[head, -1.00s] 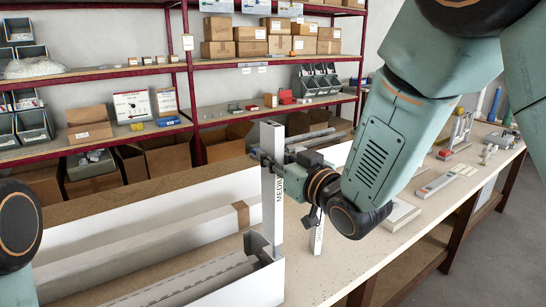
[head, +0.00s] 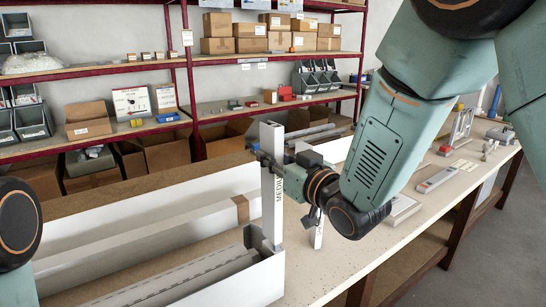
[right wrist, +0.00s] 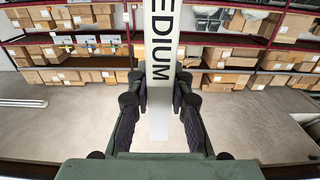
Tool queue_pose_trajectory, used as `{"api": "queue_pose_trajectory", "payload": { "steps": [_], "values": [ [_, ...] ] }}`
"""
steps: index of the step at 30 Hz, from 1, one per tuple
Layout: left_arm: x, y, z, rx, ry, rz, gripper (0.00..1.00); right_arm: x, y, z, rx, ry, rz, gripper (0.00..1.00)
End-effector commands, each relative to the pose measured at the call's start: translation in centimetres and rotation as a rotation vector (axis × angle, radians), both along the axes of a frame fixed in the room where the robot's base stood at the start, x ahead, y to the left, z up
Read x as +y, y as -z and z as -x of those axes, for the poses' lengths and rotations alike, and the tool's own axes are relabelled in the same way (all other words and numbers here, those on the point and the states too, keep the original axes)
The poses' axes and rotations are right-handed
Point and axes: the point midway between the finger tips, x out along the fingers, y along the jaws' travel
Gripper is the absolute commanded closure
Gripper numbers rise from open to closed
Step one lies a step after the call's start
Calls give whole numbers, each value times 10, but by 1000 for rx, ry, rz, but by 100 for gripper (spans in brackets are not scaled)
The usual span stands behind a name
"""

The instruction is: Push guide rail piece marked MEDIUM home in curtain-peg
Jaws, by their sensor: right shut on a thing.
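The guide rail piece marked MEDIUM (head: 271,185) is a tall, pale, narrow profile standing about upright at the right end of a long white box (head: 255,285). My right gripper (head: 266,162) is shut on it at mid-height, from the right. In the right wrist view, the piece (right wrist: 160,60) runs between the two fingers (right wrist: 160,97), with the letters "EDIUM" showing. Its lower end is beside a grey rounded part (head: 254,238) at the box end. I cannot tell whether this is the curtain-peg or how far the piece is seated. My left gripper is out of view.
A slatted grey profile (head: 185,280) lies in the white box. Another upright lettered piece (head: 319,230) stands just right of the box. The bench (head: 420,215) carries several small parts further right. Shelves with cartons (head: 232,45) stand behind.

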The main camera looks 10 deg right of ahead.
Motion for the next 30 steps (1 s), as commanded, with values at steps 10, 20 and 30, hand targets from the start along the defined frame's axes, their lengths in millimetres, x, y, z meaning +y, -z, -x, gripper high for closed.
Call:
{"api": "queue_pose_trajectory", "payload": {
  "steps": [10, 20, 30],
  "values": [
    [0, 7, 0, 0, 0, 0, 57, 0, 8, 0, -1, 0, 0, 100],
    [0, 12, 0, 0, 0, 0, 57, 0, 15, 0, -1, 0, 0, 100],
    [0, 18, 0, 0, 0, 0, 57, 0, 22, 0, -2, 0, -1, 100]
  ]
}}
